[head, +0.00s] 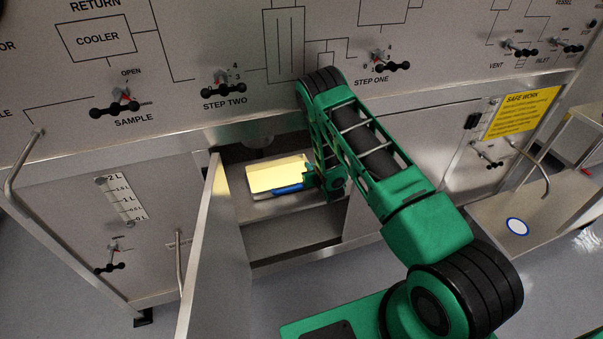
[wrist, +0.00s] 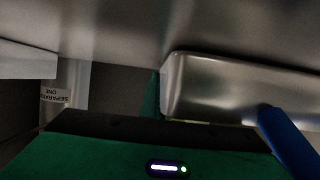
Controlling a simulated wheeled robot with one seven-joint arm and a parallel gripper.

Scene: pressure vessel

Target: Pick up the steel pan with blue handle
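The steel pan (head: 277,174) sits on a shelf inside the open cabinet in the head view. Its inside looks pale yellow, and its blue handle (head: 287,188) is on the near side. My gripper (head: 311,177) is at the pan's right end, partly hidden by my wrist. In the wrist view the pan's steel side (wrist: 225,88) fills the right, with the blue handle (wrist: 287,140) at lower right. A green finger (wrist: 151,95) stands close beside the pan's left end. The other finger is not clear, and I cannot tell whether the gripper touches or holds the pan.
The cabinet door (head: 208,245) stands open to the left of the opening. The steel shelf (head: 262,208) lies under the pan, and the panel with valve handles is just above. A side table (head: 540,222) with a blue-rimmed disc (head: 517,227) is at right.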

